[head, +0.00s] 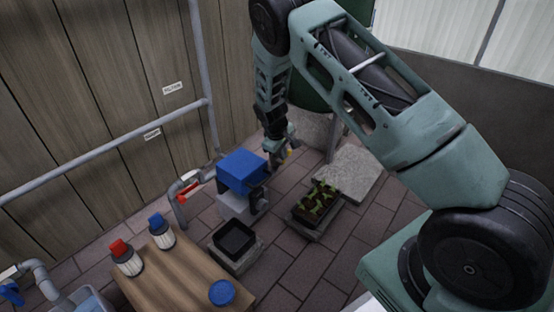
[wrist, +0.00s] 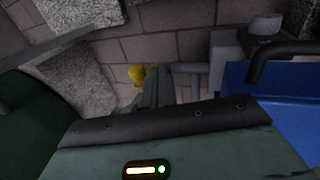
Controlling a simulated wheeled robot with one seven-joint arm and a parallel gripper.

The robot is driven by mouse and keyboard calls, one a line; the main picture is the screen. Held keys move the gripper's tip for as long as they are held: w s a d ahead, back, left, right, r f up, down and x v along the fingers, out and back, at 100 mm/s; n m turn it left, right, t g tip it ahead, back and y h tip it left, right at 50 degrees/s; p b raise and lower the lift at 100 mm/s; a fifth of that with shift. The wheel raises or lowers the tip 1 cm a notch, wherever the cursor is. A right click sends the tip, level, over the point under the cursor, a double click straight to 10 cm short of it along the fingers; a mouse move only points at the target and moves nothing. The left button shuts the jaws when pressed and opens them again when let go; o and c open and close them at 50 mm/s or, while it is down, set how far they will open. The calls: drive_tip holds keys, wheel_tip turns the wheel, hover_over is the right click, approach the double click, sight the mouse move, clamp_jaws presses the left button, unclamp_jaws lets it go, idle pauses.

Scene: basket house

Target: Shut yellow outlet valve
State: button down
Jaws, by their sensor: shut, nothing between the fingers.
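A small yellow piece, the valve handle as far as I can tell, shows in the wrist view (wrist: 136,74) just left of my fingers. In the head view only a bit of yellow (head: 288,155) shows beside my gripper. My gripper (head: 277,160) points down beside the blue-topped pump box (head: 242,170) and is shut with nothing in it. In the wrist view the closed fingers (wrist: 157,82) stand right next to the yellow piece. I cannot tell whether they touch it. The valve's body and the handle's angle are mostly hidden.
A red-handled pipe (head: 188,190) stands left of the pump. A dark green barrel (head: 312,88) is behind my arm, with a stone slab (head: 345,172) below it. A planter (head: 316,205), a black tray (head: 234,240) and a wooden table (head: 180,272) stand nearer.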

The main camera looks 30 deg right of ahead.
drive_tip(key=shift+w+d+f, duration=0.1)
drive_tip(key=shift+w+d, duration=0.15)
drive_tip(key=shift+d, duration=0.3)
drive_tip(key=shift+w+d+p, duration=0.1)
drive_tip(key=shift+d+p, duration=0.15)
drive_tip(key=shift+p, duration=0.2)
